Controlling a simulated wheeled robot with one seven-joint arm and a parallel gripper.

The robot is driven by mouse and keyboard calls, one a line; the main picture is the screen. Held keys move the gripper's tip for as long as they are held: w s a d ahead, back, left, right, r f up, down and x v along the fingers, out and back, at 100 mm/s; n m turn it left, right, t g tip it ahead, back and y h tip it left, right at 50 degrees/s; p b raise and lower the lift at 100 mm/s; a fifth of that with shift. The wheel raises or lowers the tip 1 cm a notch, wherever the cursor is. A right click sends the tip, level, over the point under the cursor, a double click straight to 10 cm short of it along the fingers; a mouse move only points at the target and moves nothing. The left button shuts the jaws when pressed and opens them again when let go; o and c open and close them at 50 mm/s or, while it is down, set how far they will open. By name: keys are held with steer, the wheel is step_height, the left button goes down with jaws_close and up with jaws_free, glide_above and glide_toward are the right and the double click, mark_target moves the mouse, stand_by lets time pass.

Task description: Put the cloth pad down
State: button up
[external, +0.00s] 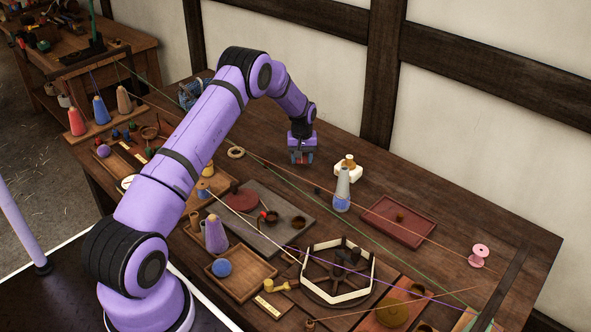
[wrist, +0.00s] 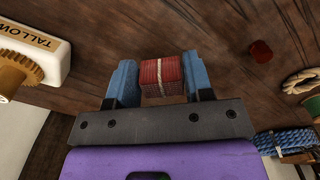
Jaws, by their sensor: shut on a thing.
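My gripper (external: 302,158) is over the back part of the bench, pointing down. In the wrist view its two blue fingers (wrist: 160,82) are shut on the cloth pad (wrist: 173,72), a small red folded bundle tied with a pale string. The pad sits between the fingertips. In the external view only a bit of red shows low between the fingers. The gripper is close to the bench top (external: 330,215), but I cannot tell whether the pad touches it.
A white block marked TALLOW (wrist: 52,42) stands beside my gripper, with a grey-blue cone (external: 342,188) near it. A rope ring (external: 236,152), a blue rope coil (wrist: 285,142) and a red tray (external: 400,235) lie around. Strings stretch across the bench. Bare wood surrounds the gripper.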

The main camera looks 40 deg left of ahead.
mark_target(303, 171)
steer(key=shift+w+f, duration=0.35)
steer(key=shift+f, duration=1.45)
steer(key=shift+f, duration=0.15)
steer(key=o, duration=0.9)
